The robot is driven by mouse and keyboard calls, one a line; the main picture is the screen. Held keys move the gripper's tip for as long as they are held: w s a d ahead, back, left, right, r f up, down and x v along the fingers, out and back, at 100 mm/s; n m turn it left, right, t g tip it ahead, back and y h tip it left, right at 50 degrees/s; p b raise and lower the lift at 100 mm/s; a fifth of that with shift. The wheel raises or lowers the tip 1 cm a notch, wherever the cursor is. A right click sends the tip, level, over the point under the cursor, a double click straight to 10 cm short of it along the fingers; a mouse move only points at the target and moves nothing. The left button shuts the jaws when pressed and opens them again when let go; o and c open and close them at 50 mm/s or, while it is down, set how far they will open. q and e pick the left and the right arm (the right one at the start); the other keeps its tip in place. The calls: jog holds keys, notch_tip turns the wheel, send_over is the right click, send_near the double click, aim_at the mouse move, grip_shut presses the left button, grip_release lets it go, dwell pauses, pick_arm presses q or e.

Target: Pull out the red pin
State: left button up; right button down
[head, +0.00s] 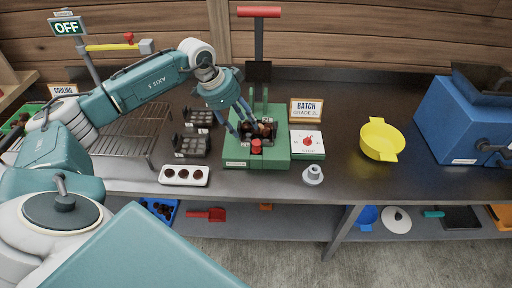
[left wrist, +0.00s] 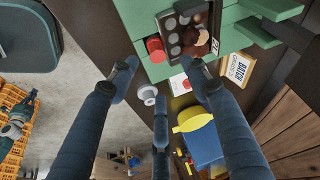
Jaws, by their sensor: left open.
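The red pin (head: 256,146) shows as a short red round head at the front of the green press (head: 235,152). It also shows in the left wrist view (left wrist: 155,48), set in the green base beside a dark mould (left wrist: 172,20) with round brown pieces. My left gripper (head: 247,124) is over the press, just behind the pin in the head view, fingers pointing down. In the left wrist view its three fingers (left wrist: 162,85) are spread and empty, apart from the pin. The press has a tall lever with a red handle (head: 258,12). My right gripper is not in view.
Right of the press are a white plate with a red knob (head: 308,143), a grey stepped piece (head: 313,175), a BATCH sign (head: 305,110), a yellow bowl (head: 380,140) and a blue machine (head: 455,125). Left are dark moulds (head: 190,146), a white tray (head: 184,176) and a wire rack (head: 125,133).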

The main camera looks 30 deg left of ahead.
pick_arm(q)
jog(key=p, duration=0.1)
send_over(255, 142)
jog(key=s+a, duration=0.1)
jog(key=s, duration=0.1)
notch_tip(255, 142, down, 4)
jog(key=p+x, duration=0.2)
jog(key=x, duration=0.3)
jog(key=shift+s+f, duration=0.15)
jog(key=shift+f, duration=0.2)
jog(key=c, duration=1.1)
grip_shut()
